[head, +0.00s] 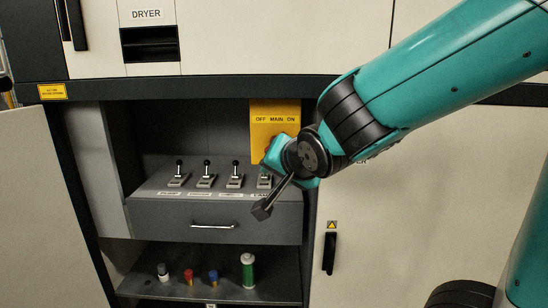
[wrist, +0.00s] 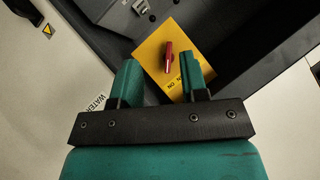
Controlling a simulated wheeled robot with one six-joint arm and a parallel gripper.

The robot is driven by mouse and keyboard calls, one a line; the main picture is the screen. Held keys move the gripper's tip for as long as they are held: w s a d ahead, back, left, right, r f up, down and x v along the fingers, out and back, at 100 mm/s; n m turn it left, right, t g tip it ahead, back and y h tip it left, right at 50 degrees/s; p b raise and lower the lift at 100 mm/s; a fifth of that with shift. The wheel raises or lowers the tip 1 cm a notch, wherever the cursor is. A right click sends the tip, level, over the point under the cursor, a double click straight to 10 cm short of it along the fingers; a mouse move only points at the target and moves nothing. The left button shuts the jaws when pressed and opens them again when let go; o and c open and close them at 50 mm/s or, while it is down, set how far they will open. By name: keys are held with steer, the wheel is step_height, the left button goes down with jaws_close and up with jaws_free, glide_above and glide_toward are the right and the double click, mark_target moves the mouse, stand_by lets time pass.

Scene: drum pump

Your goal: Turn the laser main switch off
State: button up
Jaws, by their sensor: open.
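The main switch is a red handle (wrist: 168,55) on a yellow plate (wrist: 150,50). In the head view the plate (head: 275,112) reads OFF MAIN ON, at the upper right of an open grey cabinet bay. My gripper (head: 273,154) covers the plate's lower part there, and most of the handle is hidden. In the wrist view my gripper (wrist: 160,72) is open, with one teal finger on each side of the handle's line. The handle shows just beyond the fingertips, apart from them. I cannot tell whether the handle points to OFF or ON.
A row of black-knobbed levers (head: 206,173) stands on a grey shelf left of the gripper, above a drawer with a metal handle (head: 213,226). A lower shelf (head: 180,288) holds small bottles and a green can (head: 248,270). Open cabinet doors flank the bay.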

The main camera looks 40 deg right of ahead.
steer(key=w+d+r+m+t+h, duration=0.2)
steer(key=d+r+m+t+h, duration=0.1)
steer(key=d, duration=0.2)
steer(key=p+x, duration=0.1)
steer(key=x, duration=0.4)
steer(key=p+x, duration=0.1)
steer(key=x, duration=0.5)
steer(key=p+x, duration=0.1)
steer(key=x, duration=0.4)
steer(key=shift+w+d+f, duration=0.1)
steer(key=shift+w+f, duration=0.15)
steer(key=shift+f, duration=0.2)
steer(key=c, duration=0.6)
